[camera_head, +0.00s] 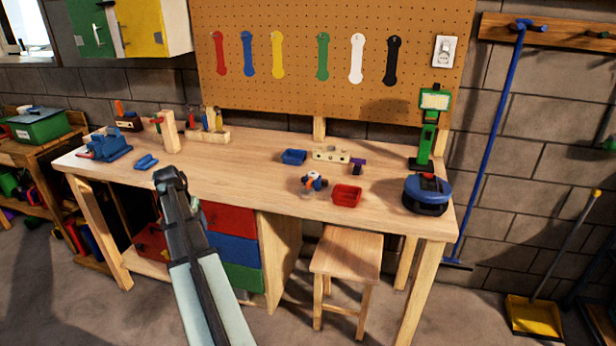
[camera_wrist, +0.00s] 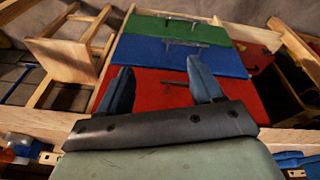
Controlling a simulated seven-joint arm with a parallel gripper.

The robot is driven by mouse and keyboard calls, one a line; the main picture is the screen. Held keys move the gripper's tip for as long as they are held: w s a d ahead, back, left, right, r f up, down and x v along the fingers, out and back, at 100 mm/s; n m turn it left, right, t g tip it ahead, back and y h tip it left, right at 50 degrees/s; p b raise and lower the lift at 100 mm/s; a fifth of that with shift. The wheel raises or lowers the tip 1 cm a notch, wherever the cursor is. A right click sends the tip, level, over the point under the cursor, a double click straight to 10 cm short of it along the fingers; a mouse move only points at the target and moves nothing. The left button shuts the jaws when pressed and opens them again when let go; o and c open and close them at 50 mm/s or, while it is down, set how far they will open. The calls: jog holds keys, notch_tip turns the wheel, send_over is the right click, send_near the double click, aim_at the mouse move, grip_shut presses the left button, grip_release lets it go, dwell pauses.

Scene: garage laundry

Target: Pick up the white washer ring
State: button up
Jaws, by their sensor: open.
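My gripper (camera_head: 170,178) is in front of the workbench's front edge, at the left-middle of the head view. In the wrist view its two blue fingers (camera_wrist: 163,80) are apart with nothing between them, in front of the red drawer (camera_wrist: 150,92). I cannot clearly make out a white washer ring. A small cluster of white, blue and orange parts (camera_head: 313,182) lies on the bench (camera_head: 240,165), well to the right of my gripper. It is too small to tell whether a ring is among them.
A red tray (camera_head: 346,195), blue tray (camera_head: 293,157) and holed wooden block (camera_head: 331,155) surround the cluster. A blue vise (camera_head: 104,146) stands at the left, a blue round device (camera_head: 427,194) at the right. A stool (camera_head: 346,255) stands in front. The bench's middle is clear.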

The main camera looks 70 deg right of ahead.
jog(key=s+d+r+m+g, duration=0.1)
jog(key=s+d+r+m, duration=0.4)
jog(key=s+d+r, duration=0.85)
jog(key=m+g+h, duration=0.1)
jog(key=m, duration=0.4)
send_near(315, 174)
jog(key=shift+x, duration=3.75)
jog(key=shift+w, duration=0.15)
jog(key=c, duration=1.1)
jog(key=shift+r, duration=0.1)
